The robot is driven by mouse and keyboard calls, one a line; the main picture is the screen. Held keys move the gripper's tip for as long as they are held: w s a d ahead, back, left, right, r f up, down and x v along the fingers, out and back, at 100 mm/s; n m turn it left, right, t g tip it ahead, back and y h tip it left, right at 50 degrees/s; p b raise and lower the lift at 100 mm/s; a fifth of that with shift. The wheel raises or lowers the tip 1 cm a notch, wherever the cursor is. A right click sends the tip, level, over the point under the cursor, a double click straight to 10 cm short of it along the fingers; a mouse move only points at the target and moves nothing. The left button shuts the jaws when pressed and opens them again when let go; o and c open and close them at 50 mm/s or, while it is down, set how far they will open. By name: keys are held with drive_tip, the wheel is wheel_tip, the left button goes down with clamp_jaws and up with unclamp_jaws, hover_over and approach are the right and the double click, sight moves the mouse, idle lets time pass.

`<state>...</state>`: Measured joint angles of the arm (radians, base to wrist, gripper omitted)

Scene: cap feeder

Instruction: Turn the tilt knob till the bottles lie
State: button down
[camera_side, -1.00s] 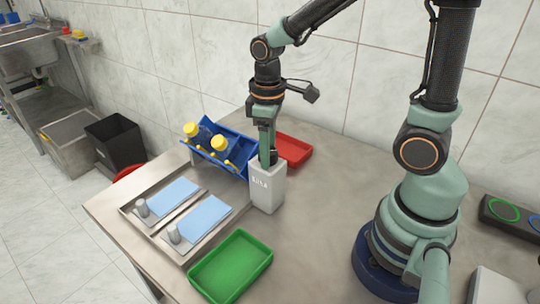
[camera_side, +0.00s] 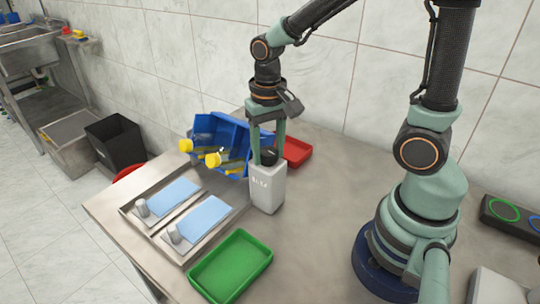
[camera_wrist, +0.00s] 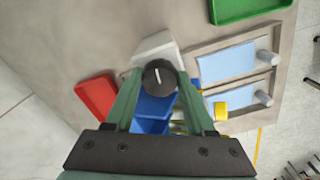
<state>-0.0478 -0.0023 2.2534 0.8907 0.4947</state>
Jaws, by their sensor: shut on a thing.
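The black tilt knob (camera_side: 270,156) with a white pointer line sits on top of a pale grey box (camera_side: 268,188). It also shows in the wrist view (camera_wrist: 159,77). My gripper (camera_side: 268,158) is shut on the knob from above, one finger on each side. The blue cradle (camera_side: 232,133) beside the box is tipped over toward the left. Two bottles with yellow caps (camera_side: 186,146) (camera_side: 213,160) lie in it with their caps pointing left, close to level. The bottle bodies are mostly hidden by the cradle.
A steel tray (camera_side: 196,238) with two light blue pads (camera_side: 208,212) and grey cylinders (camera_side: 142,207) lies left of the box. A green tray (camera_side: 231,266) stands in front and a red tray (camera_side: 294,151) behind. The table right of the box is clear.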

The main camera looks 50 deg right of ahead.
drive_tip(key=shift+c, duration=1.8)
unclamp_jaws()
drive_tip(key=n, duration=0.7)
clamp_jaws()
drive_tip(key=m, duration=0.3)
drive_tip(key=shift+o, duration=1.2)
unclamp_jaws()
